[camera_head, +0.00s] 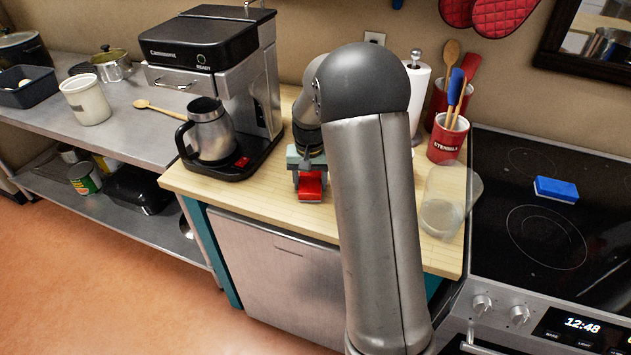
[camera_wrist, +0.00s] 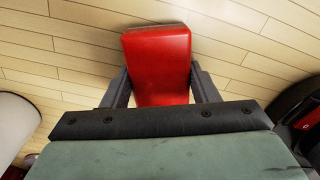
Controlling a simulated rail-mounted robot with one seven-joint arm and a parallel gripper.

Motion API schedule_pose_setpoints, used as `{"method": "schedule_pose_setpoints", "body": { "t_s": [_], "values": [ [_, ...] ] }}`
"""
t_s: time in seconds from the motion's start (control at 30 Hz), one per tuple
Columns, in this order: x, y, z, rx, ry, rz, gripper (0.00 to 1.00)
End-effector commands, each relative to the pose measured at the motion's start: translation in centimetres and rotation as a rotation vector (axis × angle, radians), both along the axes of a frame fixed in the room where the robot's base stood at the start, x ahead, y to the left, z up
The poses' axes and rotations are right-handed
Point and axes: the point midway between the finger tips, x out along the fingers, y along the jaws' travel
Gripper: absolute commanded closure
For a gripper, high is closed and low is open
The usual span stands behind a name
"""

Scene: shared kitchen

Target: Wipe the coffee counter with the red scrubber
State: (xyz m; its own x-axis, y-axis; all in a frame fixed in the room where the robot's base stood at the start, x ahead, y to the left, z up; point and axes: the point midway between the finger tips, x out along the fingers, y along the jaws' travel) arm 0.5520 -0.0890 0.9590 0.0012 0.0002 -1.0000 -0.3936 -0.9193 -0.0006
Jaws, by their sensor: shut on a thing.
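The red scrubber (camera_head: 311,187) is at the wooden coffee counter (camera_head: 240,195), just right of the coffee machine. It also shows in the wrist view (camera_wrist: 157,65), between the two fingers. My gripper (camera_head: 309,172) is shut on the red scrubber from both sides. The scrubber is low over the wooden top; I cannot tell if it touches the wood. My arm hides part of the counter behind and to the right of it.
The coffee machine (camera_head: 215,60) with a steel carafe (camera_head: 209,135) stands on the left of the counter. A clear container (camera_head: 443,203), a red utensil crock (camera_head: 447,140) and a paper towel roll (camera_head: 418,90) stand right. A blue sponge (camera_head: 556,188) lies on the stove. The front strip of counter looks clear.

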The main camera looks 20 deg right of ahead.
Motion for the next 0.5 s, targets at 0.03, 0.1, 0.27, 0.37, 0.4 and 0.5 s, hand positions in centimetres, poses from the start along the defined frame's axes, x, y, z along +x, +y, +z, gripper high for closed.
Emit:
{"method": "schedule_pose_setpoints", "body": {
  "t_s": [0.03, 0.1, 0.27, 0.37, 0.4, 0.5],
  "values": [
    [0.06, 0.19, -0.12, 0.001, 0.002, 0.001, 0.79],
    [0.11, 0.24, -0.13, 0.001, 0.002, 0.0, 0.79],
    [0.1, 0.22, -0.14, 0.001, 0.002, 0.0, 0.79],
    [0.12, 0.24, -0.14, 0.001, 0.002, 0.0, 0.79],
    [0.16, 0.28, -0.13, 0.001, 0.002, 0.0, 0.79],
    [0.37, 0.48, -0.13, 0.001, 0.002, 0.0, 0.79]
  ]
}}
